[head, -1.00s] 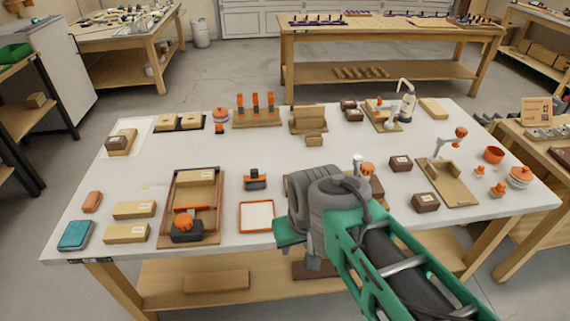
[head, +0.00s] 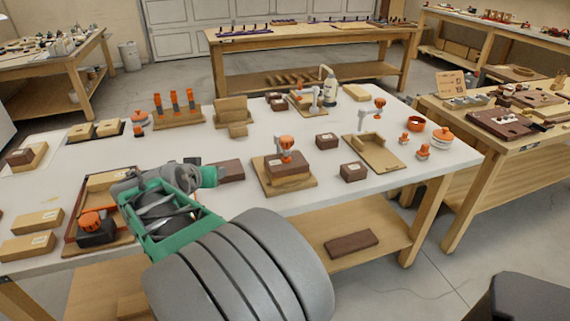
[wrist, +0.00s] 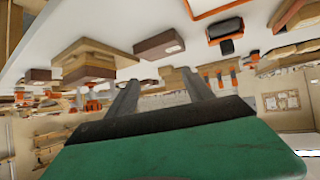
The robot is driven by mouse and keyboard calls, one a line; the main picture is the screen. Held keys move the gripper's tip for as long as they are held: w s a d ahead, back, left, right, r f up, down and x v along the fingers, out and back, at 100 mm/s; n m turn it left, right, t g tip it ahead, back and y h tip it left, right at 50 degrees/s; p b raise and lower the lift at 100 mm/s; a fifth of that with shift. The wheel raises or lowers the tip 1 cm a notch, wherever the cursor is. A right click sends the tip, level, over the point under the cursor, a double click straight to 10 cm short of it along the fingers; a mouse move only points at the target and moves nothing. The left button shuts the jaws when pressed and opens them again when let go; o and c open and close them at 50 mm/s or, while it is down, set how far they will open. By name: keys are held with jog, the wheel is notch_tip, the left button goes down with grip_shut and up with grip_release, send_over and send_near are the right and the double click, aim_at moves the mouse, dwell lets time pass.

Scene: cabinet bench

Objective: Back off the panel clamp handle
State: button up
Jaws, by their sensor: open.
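Several clamps with orange handles stand on the white bench; I cannot tell for certain which one is the panel clamp. The nearest clamp (head: 286,145) stands upright over a brown block (head: 287,167) on a wooden base (head: 273,187). Another clamp (head: 376,109) rises from a wooden board (head: 372,153) to the right, its arm raised. A third clamp (head: 315,98) is at the back. My gripper (head: 221,174) is above the bench, left of the nearest clamp and apart from it. In the wrist view, which is upside down, its two fingers (wrist: 163,90) are spread with nothing between them.
A brown block (head: 229,171) lies just beyond my gripper. Brown boxes (head: 353,172) and orange pots (head: 441,138) stand at the right. The bench's front right has some bare surface.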

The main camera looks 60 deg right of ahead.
jog(key=s+d+f+m+g+h+b, duration=0.1)
jog(key=s+d+m+h, duration=0.15)
jog(key=d, duration=0.25)
jog(key=s+d+f+m+g+h+b, duration=0.1)
jog(key=s+d+f+b, duration=0.15)
jog(key=d, duration=0.25)
jog(key=m+g+h+b, duration=0.2)
jog(key=m+g+h, duration=0.1)
jog(key=g+h, duration=0.1)
send_near(291, 136)
jog(key=d, duration=0.1)
jog(key=d+f, duration=0.1)
jog(key=d, duration=0.2)
jog(key=shift+w+d+f, duration=0.1)
jog(key=shift+d+f, duration=0.1)
jog(key=shift+f, duration=0.1)
jog(key=shift+n, duration=0.25)
jog(key=d, duration=0.7)
jog(key=shift+s+d+r+p, duration=0.15)
jog(key=shift+s+r+p, duration=0.05)
jog(key=shift+s+p, duration=0.1)
grip_shut()
